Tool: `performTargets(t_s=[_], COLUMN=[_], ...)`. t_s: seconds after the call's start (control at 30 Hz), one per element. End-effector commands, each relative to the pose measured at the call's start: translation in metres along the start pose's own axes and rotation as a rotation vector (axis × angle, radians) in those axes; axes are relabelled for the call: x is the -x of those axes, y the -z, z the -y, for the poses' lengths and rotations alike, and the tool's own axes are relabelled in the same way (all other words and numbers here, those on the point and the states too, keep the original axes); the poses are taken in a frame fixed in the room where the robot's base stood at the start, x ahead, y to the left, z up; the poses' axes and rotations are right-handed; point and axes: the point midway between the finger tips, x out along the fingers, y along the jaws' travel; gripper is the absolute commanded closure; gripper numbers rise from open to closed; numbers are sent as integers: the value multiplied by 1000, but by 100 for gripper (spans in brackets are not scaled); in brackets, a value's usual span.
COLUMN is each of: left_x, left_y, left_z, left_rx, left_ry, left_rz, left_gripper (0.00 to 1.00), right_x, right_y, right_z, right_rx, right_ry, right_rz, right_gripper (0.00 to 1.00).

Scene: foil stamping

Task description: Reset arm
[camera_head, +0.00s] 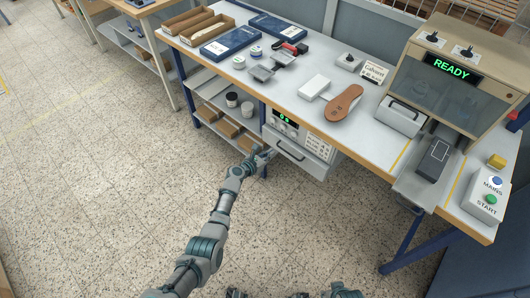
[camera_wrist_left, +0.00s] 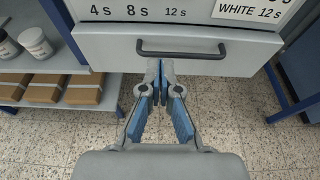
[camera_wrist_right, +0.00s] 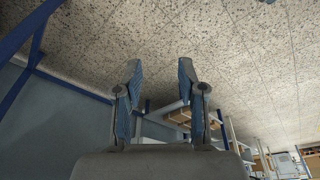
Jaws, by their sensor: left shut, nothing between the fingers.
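My left gripper (camera_head: 265,154) is stretched forward to the front of the workbench. In the left wrist view its blue-padded fingers (camera_wrist_left: 160,72) are shut together and empty, just below the dark drawer handle (camera_wrist_left: 180,50). The handle (camera_head: 290,150) sits on a grey drawer front (camera_head: 308,158) below the bench top. I cannot tell whether the fingertips touch the drawer front. In the right wrist view my right gripper (camera_wrist_right: 160,68) is open and empty, with speckled floor behind it. It does not show clearly in the head view.
The bench top (camera_head: 285,95) holds a brown insole (camera_head: 343,103), a white block (camera_head: 314,86), blue packs (camera_head: 230,42) and a press reading READY (camera_head: 450,68). A MAINS/START box (camera_head: 486,198) stands at the right. Shelves (camera_head: 214,100) hold jars and boxes. The floor (camera_head: 100,170) at left is clear.

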Motion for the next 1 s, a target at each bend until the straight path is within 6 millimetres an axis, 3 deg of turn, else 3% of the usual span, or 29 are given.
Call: performTargets(t_s=[0.33, 0.47, 0.57, 0.7, 0.77, 0.9, 1.0], left_x=[3, 21, 52, 117, 148, 234, 300], left_y=[7, 47, 106, 199, 235, 310, 350], left_z=[1, 10, 26, 57, 73, 109, 136], left_rx=[-16, -183, -444, -895, -1083, -1506, -1787], left_ry=[0, 14, 61, 209, 298, 567, 806], left_rz=[-11, -83, -192, -361, -422, -530, -560], left_gripper=[100, 100, 100, 100, 100, 100, 100], right_x=[-4, -16, -36, -69, -83, -114, -134], right_y=[-2, -2, -3, -10, -14, -28, -40], right_z=[0, 1, 1, 3, 3, 5, 5], right_rx=[-1, 0, 2, 5, 6, 10, 13], right_ry=[0, 0, 1, 3, 3, 5, 6], right_rz=[15, 17, 23, 33, 38, 47, 55], right_gripper=[60, 60, 60, 60, 60, 60, 60])
